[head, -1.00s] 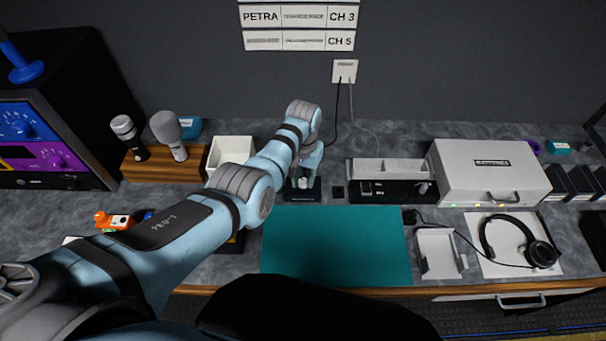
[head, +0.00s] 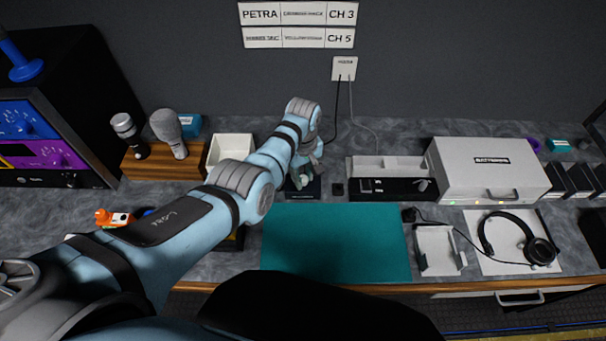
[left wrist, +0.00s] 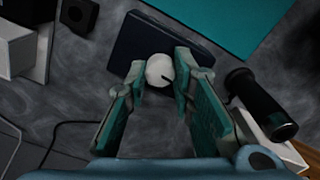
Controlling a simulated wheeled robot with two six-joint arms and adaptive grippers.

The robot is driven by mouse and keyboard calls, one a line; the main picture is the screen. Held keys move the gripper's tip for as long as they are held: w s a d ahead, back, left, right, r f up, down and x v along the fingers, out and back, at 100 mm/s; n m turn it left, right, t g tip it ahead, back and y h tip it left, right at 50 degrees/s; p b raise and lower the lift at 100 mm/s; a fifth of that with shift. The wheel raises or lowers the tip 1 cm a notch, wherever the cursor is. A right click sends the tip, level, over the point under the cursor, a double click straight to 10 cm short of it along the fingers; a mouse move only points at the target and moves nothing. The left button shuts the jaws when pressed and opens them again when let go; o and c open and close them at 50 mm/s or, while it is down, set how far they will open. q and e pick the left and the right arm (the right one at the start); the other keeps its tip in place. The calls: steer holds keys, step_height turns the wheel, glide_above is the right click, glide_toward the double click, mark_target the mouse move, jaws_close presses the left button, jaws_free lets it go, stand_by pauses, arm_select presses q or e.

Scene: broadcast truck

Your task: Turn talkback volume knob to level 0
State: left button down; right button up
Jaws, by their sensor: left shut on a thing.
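The talkback volume knob (left wrist: 159,69) is a round white cap with a dark pointer line, on top of a dark box (left wrist: 135,38). In the left wrist view the line points toward the lower right. My left gripper (left wrist: 160,76) is shut on the knob, with one teal-padded finger on each side. In the head view the box (head: 311,194) stands just behind the teal mat, and my left gripper (head: 301,178) reaches down over it and hides most of the knob. Any level marks are too dark or small to read. My right gripper is not in view.
A small black block (head: 337,189) sits just right of the box. A white open bin (head: 231,148) stands behind my left arm. The teal mat (head: 336,244) in front is bare. In the left wrist view a black cylinder (left wrist: 257,104) lies close to one finger.

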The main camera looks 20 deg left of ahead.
mark_target(302, 177)
arm_select(q)
steer(key=shift+w+a+n, duration=0.1)
steer(key=shift+n, duration=0.5)
steer(key=c, duration=1.4)
jaws_free()
steer(key=shift+o, duration=0.2)
steer(key=shift+r, duration=0.25)
step_height(302, 177, up, 12)
steer(key=shift+f, duration=0.25)
steer(key=shift+a, duration=0.1)
